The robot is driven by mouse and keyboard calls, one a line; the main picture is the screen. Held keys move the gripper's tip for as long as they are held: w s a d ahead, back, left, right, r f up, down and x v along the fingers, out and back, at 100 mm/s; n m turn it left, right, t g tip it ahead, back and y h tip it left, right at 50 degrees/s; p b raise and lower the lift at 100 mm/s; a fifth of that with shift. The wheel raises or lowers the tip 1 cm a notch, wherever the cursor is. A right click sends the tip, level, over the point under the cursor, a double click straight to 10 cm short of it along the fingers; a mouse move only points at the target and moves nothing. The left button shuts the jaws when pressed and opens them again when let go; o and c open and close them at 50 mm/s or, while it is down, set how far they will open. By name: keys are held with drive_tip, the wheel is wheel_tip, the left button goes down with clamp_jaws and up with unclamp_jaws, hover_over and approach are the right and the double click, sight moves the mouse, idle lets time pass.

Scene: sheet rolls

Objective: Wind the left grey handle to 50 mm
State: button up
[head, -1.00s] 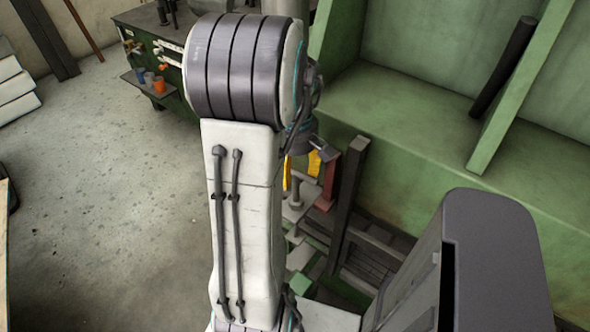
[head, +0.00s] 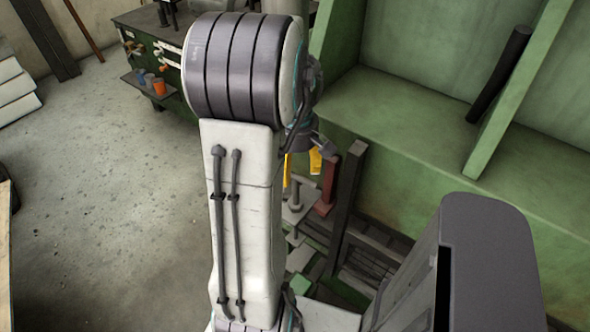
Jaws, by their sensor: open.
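My gripper (head: 301,167) hangs beyond my arm in the middle of the head view. Its two yellow fingers point down and stand apart, with nothing seen between them. Just below the fingers is a small grey upright on a pale grey plate (head: 296,215); I cannot tell whether it is the left grey handle. A red post (head: 327,193) stands just to the right of the fingers. My arm hides much of this area, and no 50 mm mark or scale can be read.
A dark upright bar (head: 347,200) stands right of the red post. A big green machine frame (head: 420,140) fills the right, with a dark roller (head: 502,72) leaning in it. A green workbench (head: 160,60) stands at the back left.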

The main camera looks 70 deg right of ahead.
wheel_tip(320, 180, up, 8)
drive_tip(key=p, duration=0.6)
idle(0.6)
